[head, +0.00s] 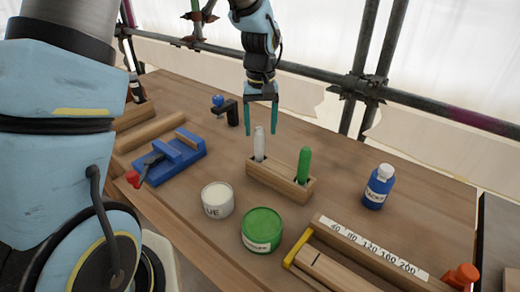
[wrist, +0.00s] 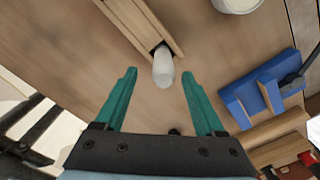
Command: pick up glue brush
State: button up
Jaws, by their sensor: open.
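A wooden holder (head: 280,183) stands on the bench with two upright handles in it. The whitish-grey handle (head: 259,144) is in its left slot, and the green handle (head: 304,164) is in its right slot. I take the whitish one for the glue brush; its bristle end is hidden in the holder. My gripper (head: 262,132) points down over the left end of the holder, fingers spread and empty. In the wrist view the whitish handle (wrist: 163,68) shows end-on between the two teal fingertips (wrist: 160,74), with a gap on each side. The green handle is not visible there.
A white tub marked "UE" (head: 217,200) and a green tub (head: 262,230) stand in front of the holder. A blue bottle (head: 378,187) is to the right, a blue vise (head: 170,158) to the left. Scaffold pipes (head: 362,85) run behind the bench.

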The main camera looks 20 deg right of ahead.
aim_at(259, 140)
jog(key=f, duration=0.1)
jog(key=f+p, duration=0.1)
jog(key=f, duration=0.1)
jog(key=f+p, duration=0.1)
jog(key=shift+a+f, duration=0.25)
jog(key=shift+f, duration=0.15)
jog(key=shift+c, duration=0.2)
grip_shut()
